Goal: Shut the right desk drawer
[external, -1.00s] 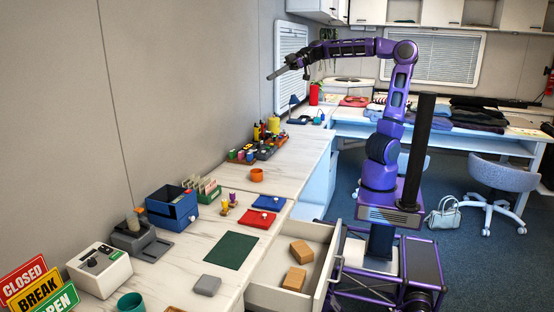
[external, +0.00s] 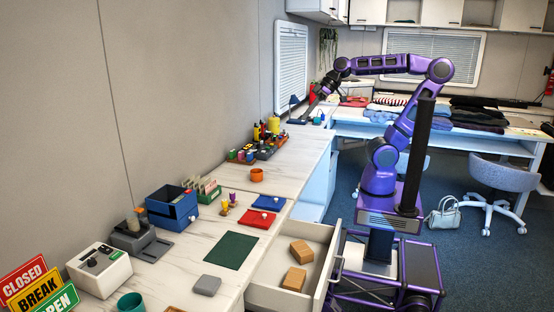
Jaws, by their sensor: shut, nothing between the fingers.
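The desk drawer (external: 325,283) is pulled far out from under the marble-topped desk (external: 200,250) on its right side. Two tan blocks lie inside: one block (external: 301,251) toward the back and one block (external: 294,278) nearer the front. The drawer's handle (external: 336,268) shows on its outer face, next to my base. My gripper (external: 309,111) is shut and empty. It points down and left, well above and beyond the drawer, near the far end of the desk by the window. It touches nothing that I can make out.
A green mat (external: 230,250), a red tray (external: 257,218), a blue tray (external: 269,202) and an orange bowl (external: 257,175) lie on the desk. A blue bin (external: 172,207) stands near the wall. A chair (external: 502,182) and a handbag (external: 443,214) are on the floor at right.

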